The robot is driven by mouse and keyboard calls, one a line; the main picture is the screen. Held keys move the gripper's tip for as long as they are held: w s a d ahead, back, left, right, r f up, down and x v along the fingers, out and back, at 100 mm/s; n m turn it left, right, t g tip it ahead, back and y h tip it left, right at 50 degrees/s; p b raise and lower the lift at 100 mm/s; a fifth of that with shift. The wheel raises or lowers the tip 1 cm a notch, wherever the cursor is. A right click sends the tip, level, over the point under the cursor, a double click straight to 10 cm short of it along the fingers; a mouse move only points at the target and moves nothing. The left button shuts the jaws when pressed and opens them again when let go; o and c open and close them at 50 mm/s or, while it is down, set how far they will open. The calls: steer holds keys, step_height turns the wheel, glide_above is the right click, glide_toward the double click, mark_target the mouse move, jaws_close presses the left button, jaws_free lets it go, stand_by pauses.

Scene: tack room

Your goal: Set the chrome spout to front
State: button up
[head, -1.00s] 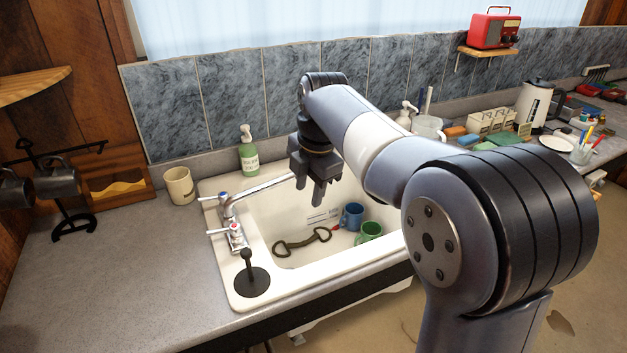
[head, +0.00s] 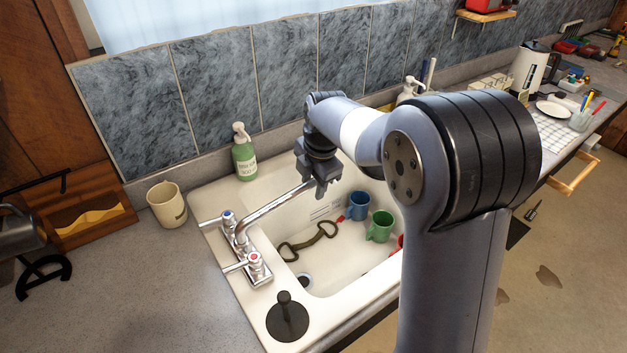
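The chrome spout (head: 275,208) rises from the tap at the sink's left side and reaches up and right in the head view, over the back part of the white sink (head: 355,308). The tap has a blue-marked handle (head: 227,218) behind and a red-marked handle (head: 254,259) in front. My gripper (head: 317,194) points down over the sink at the spout's far end. Its fingers overlap the spout tip in the picture. I cannot tell whether they touch it, or how far apart they are.
A blue mug (head: 358,206), a green mug (head: 380,226) and a dark double-ringed bit (head: 308,243) lie in the basin. A black plunger-like stopper (head: 287,317) stands on the front rim. A green soap bottle (head: 244,155) and a cream cup (head: 167,205) stand behind and left.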

jaws_close()
stand_by(0.5)
